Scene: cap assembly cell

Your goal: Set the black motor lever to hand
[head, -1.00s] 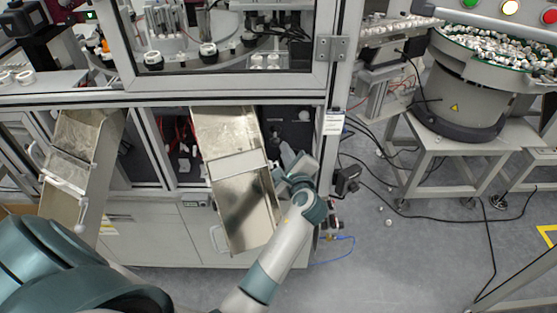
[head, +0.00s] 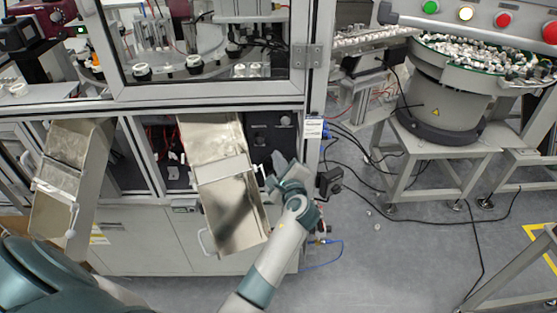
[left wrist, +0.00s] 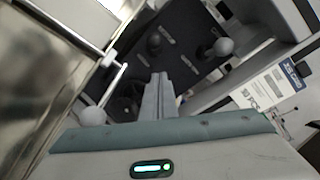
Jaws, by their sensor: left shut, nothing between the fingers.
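The black control panel (head: 270,137) sits in the machine's front, right of the metal chute. In the left wrist view the panel (left wrist: 185,60) carries a dark knob-ended lever (left wrist: 155,42) and a grey ball-ended lever (left wrist: 222,46). The small labels beside them are unreadable, so their settings cannot be told. My left gripper (head: 275,176) is in front of the panel's lower part, beside the chute. Its fingers (left wrist: 157,88) are shut and empty, pointing toward the panel, apart from both levers. My right gripper is not in view.
The open metal chute (head: 228,205) stands close left of my gripper; its handle rod with a white ball (left wrist: 93,116) is near the fingers. A frame post with a white label (head: 313,129) is at the right. A second chute (head: 52,212) is farther left.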

